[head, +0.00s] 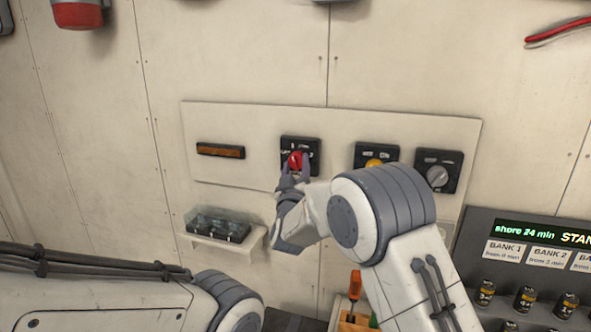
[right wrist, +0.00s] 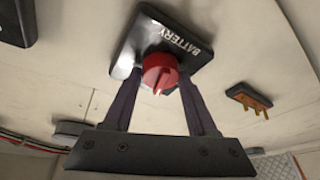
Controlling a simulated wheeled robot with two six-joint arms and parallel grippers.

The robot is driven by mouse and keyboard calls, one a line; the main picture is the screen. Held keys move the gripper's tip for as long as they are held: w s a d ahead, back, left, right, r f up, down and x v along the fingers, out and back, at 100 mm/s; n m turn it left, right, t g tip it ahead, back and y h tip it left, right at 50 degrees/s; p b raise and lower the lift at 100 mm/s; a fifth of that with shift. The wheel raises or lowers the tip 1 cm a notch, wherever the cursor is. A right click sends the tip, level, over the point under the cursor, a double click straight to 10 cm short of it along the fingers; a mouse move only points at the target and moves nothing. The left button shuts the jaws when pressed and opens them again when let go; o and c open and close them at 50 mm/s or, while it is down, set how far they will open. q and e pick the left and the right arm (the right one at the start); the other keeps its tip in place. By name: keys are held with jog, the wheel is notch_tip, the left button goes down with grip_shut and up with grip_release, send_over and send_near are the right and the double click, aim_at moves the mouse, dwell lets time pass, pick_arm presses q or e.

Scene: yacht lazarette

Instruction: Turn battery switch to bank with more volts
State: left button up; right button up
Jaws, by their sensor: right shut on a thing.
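The battery switch (head: 313,146) is a black square plate on the pale wall panel, with a red round knob (head: 295,160). My right gripper (head: 292,176) is shut on the knob. In the right wrist view the plate (right wrist: 133,48) reads BATTERY, and a finger stands on each side of the red knob (right wrist: 160,70). A small white mark shows on the knob, but the position it points to cannot be read.
Right of the switch are a yellow-knobbed switch (head: 375,163) and a grey dial (head: 437,172). A clear-lidded box (head: 217,225) sits on a small shelf below. A lit sign (head: 540,234) stands over BANK labels and several small cells at the right. An orange-handled tool (head: 354,285) stands low centre.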

jog(key=shift+a+n+y, duration=0.1)
jog(key=shift+n+y, duration=0.2)
jog(key=shift+n, duration=0.5)
jog(key=o, duration=1.4)
jog(key=shift+c, duration=0.2)
jog(key=shift+s+f+b, duration=0.15)
jog(key=shift+s+b, duration=0.15)
jog(key=b+v, duration=0.4)
jog(key=v, duration=0.5)
jog(key=shift+s+b, duration=0.3)
jog(key=shift+s, duration=0.15)
